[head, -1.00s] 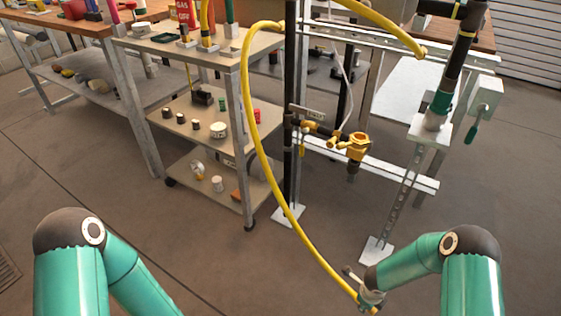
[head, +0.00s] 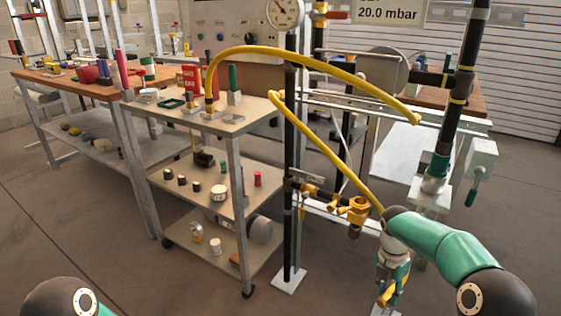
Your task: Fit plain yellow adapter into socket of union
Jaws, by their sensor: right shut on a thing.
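My right gripper (head: 389,287) points down at the lower right and is shut on a yellow piece at the lower end of a yellow hose (head: 335,155). I take this piece for the plain yellow adapter; the fingers and wrist hide most of it. A yellow valve fitting (head: 354,209) sits on a short branch of the black upright pipe, left of my right wrist and above the gripper. I cannot tell which part of it is the union's socket. The held piece is apart from it. Only a joint of my left arm shows at the bottom left.
A second yellow hose (head: 310,62) arches from the cart's top to a free end near the right pipe. The three-level cart (head: 237,180) with small parts stands left. A black pipe post (head: 288,190) and a post with a grey box (head: 480,165) flank the fitting.

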